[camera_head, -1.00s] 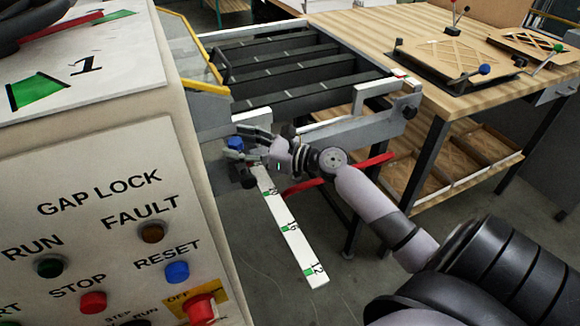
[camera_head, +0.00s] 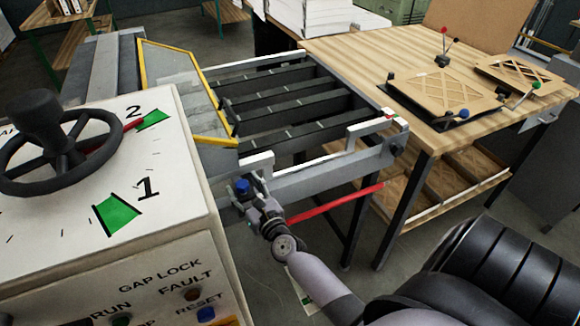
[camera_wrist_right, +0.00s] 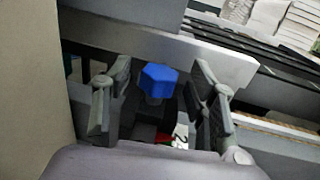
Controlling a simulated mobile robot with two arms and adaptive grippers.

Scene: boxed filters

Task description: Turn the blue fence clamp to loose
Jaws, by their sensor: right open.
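The blue fence clamp (camera_head: 242,187) is a small blue knob at the near left end of the grey rail, beside the cream control box. In the right wrist view the blue clamp (camera_wrist_right: 158,80) shows as a faceted knob between my right gripper's two fingers, a little beyond their tips. My right gripper (camera_head: 252,196) reaches it from below right in the head view. In the right wrist view my right gripper (camera_wrist_right: 163,95) is open, with a finger on each side of the knob and a gap on both sides. My left gripper does not show.
The cream control box (camera_head: 185,220) with a black handwheel (camera_head: 60,140) stands close on the left. The grey rail (camera_head: 320,178) and a red bar (camera_head: 335,202) run to the right. A wooden table (camera_head: 370,55) with cut panels stands at the back right.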

